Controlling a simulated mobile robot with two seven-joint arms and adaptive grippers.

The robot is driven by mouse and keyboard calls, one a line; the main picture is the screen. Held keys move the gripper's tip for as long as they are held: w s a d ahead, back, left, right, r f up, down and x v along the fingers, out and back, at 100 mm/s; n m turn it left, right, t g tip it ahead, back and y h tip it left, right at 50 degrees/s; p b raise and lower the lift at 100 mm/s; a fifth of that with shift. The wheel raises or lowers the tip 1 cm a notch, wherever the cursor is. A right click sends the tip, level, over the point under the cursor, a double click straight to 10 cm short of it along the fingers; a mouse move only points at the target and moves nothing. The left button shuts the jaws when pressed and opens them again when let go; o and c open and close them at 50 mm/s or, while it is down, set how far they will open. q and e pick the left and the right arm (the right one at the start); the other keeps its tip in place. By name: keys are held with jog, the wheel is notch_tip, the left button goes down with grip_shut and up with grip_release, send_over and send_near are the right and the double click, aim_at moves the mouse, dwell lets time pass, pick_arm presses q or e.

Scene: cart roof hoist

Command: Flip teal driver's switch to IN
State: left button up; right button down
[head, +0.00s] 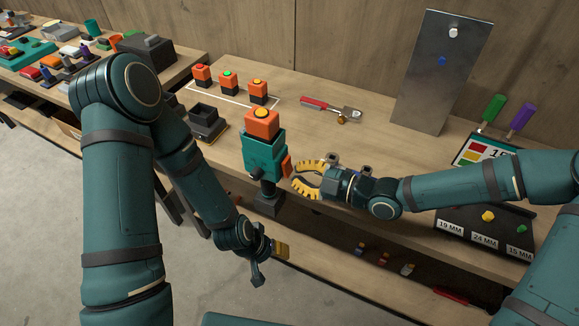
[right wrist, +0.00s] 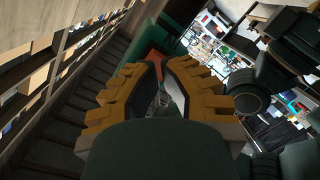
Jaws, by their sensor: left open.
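The teal driver (head: 266,160) is upright near the bench's front edge, with an orange block (head: 262,124) on top and a dark lower end (head: 268,203). An orange-red part (head: 287,166) sticks out of its right side and a dark stub from its lower left. I cannot tell which is the switch or its position. My right gripper (head: 293,181) has yellow fingers parted, just right of the orange-red part; contact is unclear. The right wrist view shows the fingers (right wrist: 164,66) with an orange-red surface (right wrist: 147,54) beyond. My left gripper (head: 269,262) is open and empty, below the driver.
Several orange-topped blocks (head: 228,81) stand behind on the bench (head: 300,97). A black holder (head: 205,122) is left of the driver. A red-handled tool (head: 330,108) lies behind, and a metal panel (head: 440,75) stands at back right. A labelled dark rack (head: 483,232) is at right.

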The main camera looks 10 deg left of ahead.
jog(key=shift+b+x, duration=1)
jog(key=shift+x, duration=0.4)
dwell(0.6)
jog(key=p+v, duration=0.3)
jog(key=v, duration=0.4)
dwell(0.6)
dwell(0.5)
